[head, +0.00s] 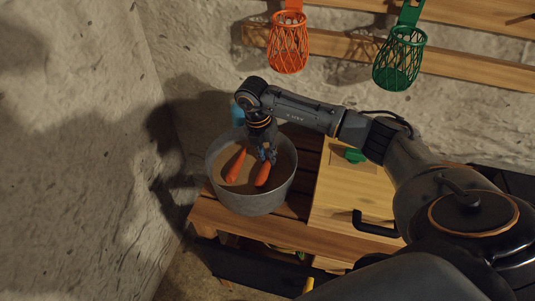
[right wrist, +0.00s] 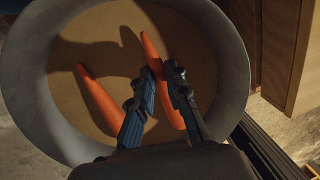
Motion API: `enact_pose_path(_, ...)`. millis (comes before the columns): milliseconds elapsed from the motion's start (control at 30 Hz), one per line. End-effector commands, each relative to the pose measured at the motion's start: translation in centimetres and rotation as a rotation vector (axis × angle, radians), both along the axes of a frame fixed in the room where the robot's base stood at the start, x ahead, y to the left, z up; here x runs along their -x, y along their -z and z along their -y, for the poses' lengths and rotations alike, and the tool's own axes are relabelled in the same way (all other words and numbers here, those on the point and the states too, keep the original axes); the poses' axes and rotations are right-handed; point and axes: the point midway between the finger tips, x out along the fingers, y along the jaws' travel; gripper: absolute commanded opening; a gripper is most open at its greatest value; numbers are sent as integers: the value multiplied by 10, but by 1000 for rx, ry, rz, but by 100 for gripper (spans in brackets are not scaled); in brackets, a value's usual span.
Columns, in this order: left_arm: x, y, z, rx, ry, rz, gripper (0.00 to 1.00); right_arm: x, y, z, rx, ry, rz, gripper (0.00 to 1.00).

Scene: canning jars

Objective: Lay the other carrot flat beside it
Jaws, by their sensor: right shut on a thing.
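Two orange carrots are inside a round grey metal tub (head: 256,203). One carrot (head: 236,165) lies at the left; it also shows in the right wrist view (right wrist: 100,101). The other carrot (head: 263,174) is to its right, roughly parallel and apart from it. My right gripper (head: 268,155) reaches down into the tub and is shut on this right carrot (right wrist: 152,48), with one finger on each side. Whether that carrot touches the tan bottom of the tub cannot be told. My left gripper is not in view.
The tub stands on a wooden slatted bench (head: 240,222). A wooden board or lid (head: 350,205) with a black handle is to its right, with a green object (head: 355,156) on it. A blue object (head: 237,115) is behind the tub. Orange (head: 288,48) and green (head: 399,62) baskets hang on the wall.

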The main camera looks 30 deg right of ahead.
Motion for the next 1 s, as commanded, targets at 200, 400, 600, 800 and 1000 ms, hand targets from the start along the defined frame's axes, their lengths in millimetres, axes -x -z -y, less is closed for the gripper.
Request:
enact_pose_path(200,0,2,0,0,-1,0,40,0,2,0,0,1,0,38)
enact_pose_path(400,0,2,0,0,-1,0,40,0,2,0,0,1,0,38)
enact_pose_path(600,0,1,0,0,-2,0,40,-1,-4,0,0,1,2,38)
enact_pose_path(800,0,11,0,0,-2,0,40,-5,-36,-5,0,-1,6,38)
enact_pose_path(1000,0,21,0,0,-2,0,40,-8,-79,-11,-1,-1,6,38)
